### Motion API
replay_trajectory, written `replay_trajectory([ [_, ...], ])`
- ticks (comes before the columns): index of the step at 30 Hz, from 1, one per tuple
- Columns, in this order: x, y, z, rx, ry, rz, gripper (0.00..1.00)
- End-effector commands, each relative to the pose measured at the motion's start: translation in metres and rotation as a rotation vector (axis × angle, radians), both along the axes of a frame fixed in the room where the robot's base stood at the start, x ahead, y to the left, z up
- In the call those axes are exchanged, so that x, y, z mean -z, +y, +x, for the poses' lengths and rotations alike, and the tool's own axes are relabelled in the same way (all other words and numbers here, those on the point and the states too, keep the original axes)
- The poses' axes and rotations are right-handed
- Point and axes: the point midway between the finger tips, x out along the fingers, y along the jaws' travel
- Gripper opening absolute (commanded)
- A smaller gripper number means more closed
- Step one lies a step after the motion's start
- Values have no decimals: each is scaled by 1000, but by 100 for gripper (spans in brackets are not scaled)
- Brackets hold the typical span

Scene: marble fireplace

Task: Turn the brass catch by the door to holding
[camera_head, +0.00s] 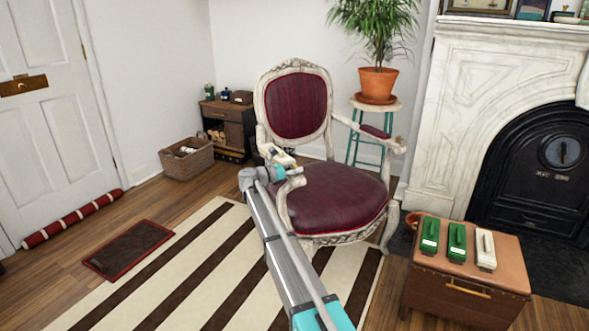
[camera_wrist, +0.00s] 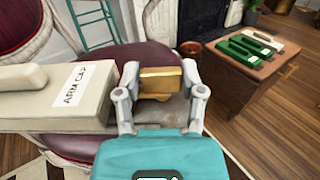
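My gripper (camera_wrist: 160,80) is at the left arm of the red chair (camera_head: 330,195), seen over the seat in the wrist view. Its two grey fingers stand on either side of a brass block (camera_wrist: 160,84) and appear to touch its sides. A cream piece lettered "ARM CAP" (camera_wrist: 65,98) lies just left of the fingers. In the head view the gripper (camera_head: 275,165) is small, and the brass block cannot be made out there. The white door (camera_head: 50,120) at the far left carries a brass plate (camera_head: 23,86), well away from my gripper.
A brown chest (camera_head: 465,275) at the right holds two green blocks and a white one. A potted plant (camera_head: 378,85) stands on a teal stool behind the chair. A wicker basket (camera_head: 187,158) and small cabinet stand at the back wall.

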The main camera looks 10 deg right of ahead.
Motion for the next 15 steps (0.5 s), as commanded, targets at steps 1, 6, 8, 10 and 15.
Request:
replay_trajectory([
  [1, 0, 2, 2, -4, 0, -1, 62],
  [6, 0, 1, 1, -1, 0, 0, 83],
  [8, 0, 1, 1, -1, 0, 0, 83],
  [10, 0, 0, 0, 0, 0, 0, 83],
  [15, 0, 0, 0, 1, 0, 1, 83],
])
